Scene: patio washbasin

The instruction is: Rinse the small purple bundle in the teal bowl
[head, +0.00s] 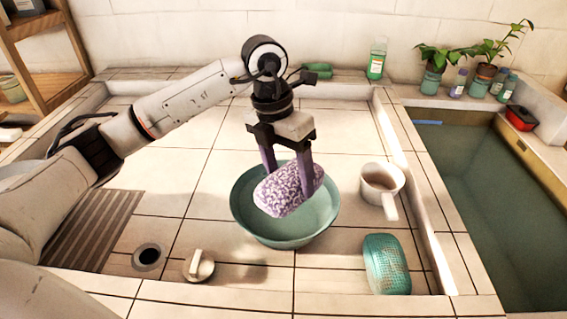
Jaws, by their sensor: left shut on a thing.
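The small purple bundle (284,192), patterned in purple and white, is held in my left gripper (288,188). The gripper points down, and its two fingers are shut on the bundle. The teal bowl (322,213) stands on the tiled floor of the basin, below the bundle. The bundle covers part of the bowl's inside, and I cannot tell whether it touches the bowl or what is in it. My right gripper does not show.
A white cup with a handle (379,184) and a teal mesh-like object (386,264) are right of the bowl. A drain hole (148,256) and a round knob (199,266) are front left. A water-filled trough (480,200) lies right. Bottles and plants line the back.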

